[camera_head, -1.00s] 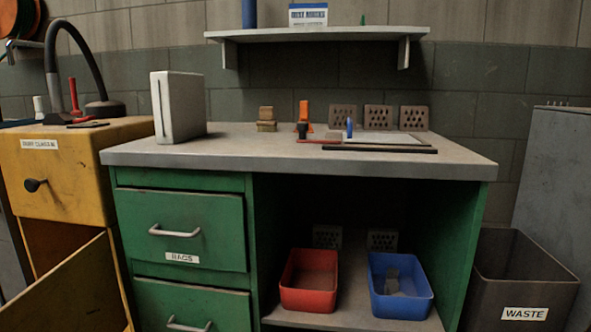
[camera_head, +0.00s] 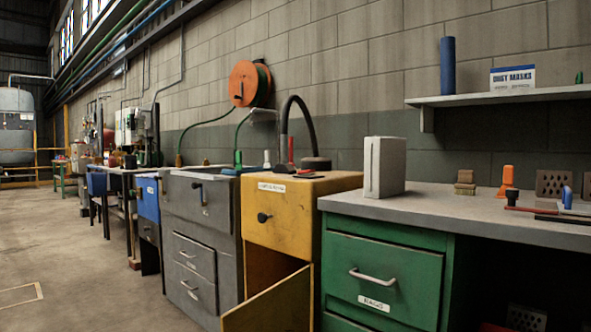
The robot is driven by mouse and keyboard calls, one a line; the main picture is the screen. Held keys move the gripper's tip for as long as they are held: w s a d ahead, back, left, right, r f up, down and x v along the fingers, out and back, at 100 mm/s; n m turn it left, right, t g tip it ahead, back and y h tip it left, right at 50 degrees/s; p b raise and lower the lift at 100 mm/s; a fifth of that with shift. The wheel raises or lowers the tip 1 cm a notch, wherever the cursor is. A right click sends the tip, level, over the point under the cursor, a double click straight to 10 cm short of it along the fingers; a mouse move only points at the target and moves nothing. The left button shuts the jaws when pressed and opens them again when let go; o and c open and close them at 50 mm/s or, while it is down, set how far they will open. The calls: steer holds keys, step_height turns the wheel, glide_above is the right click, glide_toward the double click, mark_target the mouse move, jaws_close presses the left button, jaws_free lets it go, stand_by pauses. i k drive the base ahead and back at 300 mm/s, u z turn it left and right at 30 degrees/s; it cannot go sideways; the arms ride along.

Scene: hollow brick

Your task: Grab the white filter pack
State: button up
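A white, upright box-shaped block (camera_head: 386,167), the only thing here that looks like the white filter pack, stands on the left end of the grey worktop (camera_head: 450,212) of the green bench. Its narrow front side and one broad side show. Nothing touches it from above or beside it. My gripper is not in view.
A yellow cabinet (camera_head: 285,212) with its lower door (camera_head: 272,305) hanging open stands left of the green bench (camera_head: 385,265). Small tan blocks (camera_head: 465,182) and an orange tool (camera_head: 506,181) sit further right. A shelf (camera_head: 500,97) hangs above. Open floor (camera_head: 80,270) lies at left.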

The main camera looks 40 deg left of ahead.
mark_target(385, 156)
steer(key=u, duration=1.15)
steer(key=k, duration=1.25)
steer(key=z, duration=0.9)
steer(key=i, duration=1.9)
steer(key=u, duration=1.1)
steer(key=i, duration=0.55)
steer(key=u, duration=0.45)
